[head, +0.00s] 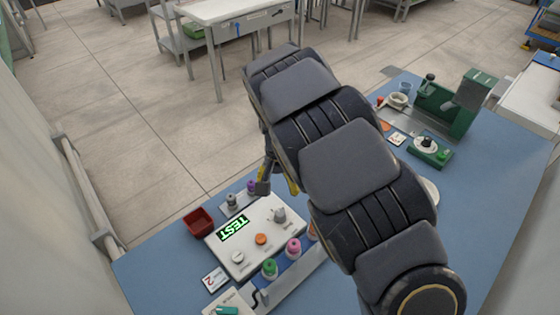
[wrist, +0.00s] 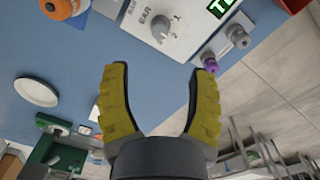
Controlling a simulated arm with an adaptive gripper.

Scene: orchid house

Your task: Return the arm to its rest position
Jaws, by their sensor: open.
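My gripper (wrist: 160,105) shows in the wrist view with two yellow ridged fingers spread apart and nothing between them. In the head view my gripper (head: 278,183) is mostly hidden behind my arm; a yellow finger shows above the far edge of the blue table, close to the white control box. My arm stretches from the lower right of the head view up across the table. The white control box (head: 255,222) has a lit green TEST display, an orange button and knobs. The box also shows at the top of the wrist view (wrist: 142,30).
A red bin (head: 199,221) stands left of the box. Several coloured-top bottles (head: 293,248) stand in front of it. A green machine (head: 447,110) and a green-based device (head: 430,151) stand at the right. A white dish (wrist: 38,92) lies on the blue table (head: 480,190).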

